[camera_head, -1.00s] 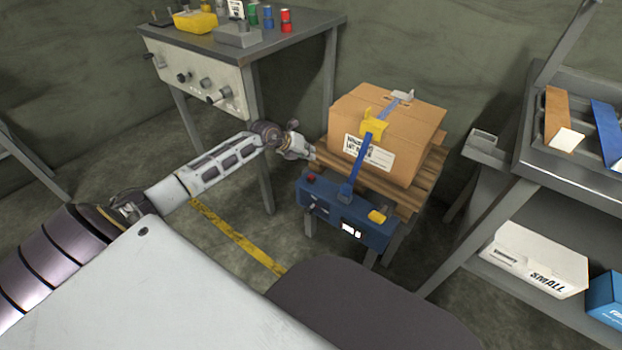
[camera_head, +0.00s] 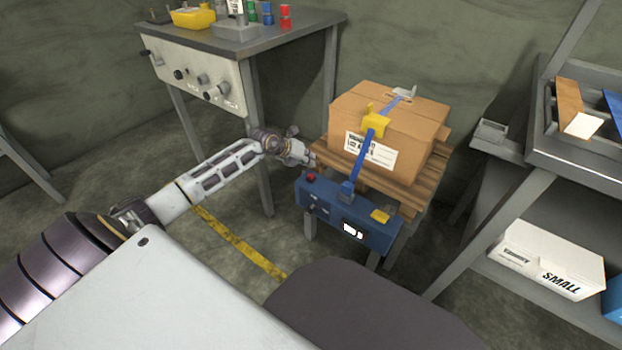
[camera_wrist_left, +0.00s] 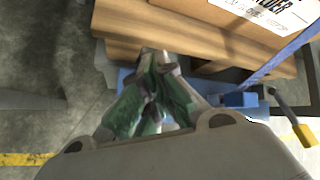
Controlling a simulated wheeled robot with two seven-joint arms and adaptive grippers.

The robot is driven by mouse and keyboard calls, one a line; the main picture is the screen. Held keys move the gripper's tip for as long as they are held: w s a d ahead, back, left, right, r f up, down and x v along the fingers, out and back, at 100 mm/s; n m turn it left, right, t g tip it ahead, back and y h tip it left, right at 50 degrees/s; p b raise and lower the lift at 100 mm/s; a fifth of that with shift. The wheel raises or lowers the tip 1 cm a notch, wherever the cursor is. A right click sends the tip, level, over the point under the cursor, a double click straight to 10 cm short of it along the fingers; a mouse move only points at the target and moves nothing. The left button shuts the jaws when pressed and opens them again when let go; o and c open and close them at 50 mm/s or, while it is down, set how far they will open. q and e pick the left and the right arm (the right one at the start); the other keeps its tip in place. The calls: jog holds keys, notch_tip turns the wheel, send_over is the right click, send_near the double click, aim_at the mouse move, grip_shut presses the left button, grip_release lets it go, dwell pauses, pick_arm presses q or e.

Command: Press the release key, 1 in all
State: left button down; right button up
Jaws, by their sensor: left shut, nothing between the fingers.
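A blue strapping unit (camera_head: 345,215) stands in front of a wooden pallet. It has a red button (camera_head: 311,178) at its left end, small dark knobs, a white display and a yellow lever or key (camera_head: 380,216) at its right end. I cannot tell which part is the release key. My left gripper (camera_head: 306,158) is shut and empty, just above and behind the unit's left end, beside the pallet's left corner. In the left wrist view its fingers (camera_wrist_left: 155,72) are together over the pallet edge and blue unit; the yellow lever (camera_wrist_left: 305,134) shows at right.
A strapped carton (camera_head: 390,130) sits on the pallet (camera_head: 400,190), with a blue strap (camera_head: 362,160) and yellow buckle (camera_head: 374,122) over it. A grey bench (camera_head: 250,40) stands behind left, a shelf rack (camera_head: 545,165) at right. The floor at left is clear.

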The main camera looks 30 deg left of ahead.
pick_arm(q)
jog(key=shift+f+b, duration=0.45)
jog(key=shift+f, duration=1)
dwell(0.3)
jog(key=shift+f, duration=0.9)
dwell(1.7)
jog(key=shift+r, duration=0.1)
jog(key=shift+r+p, duration=0.85)
jog(key=shift+p, duration=0.3)
jog(key=shift+r+p, duration=2.5)
jog(key=shift+p, duration=0.05)
jog(key=shift+d, duration=0.1)
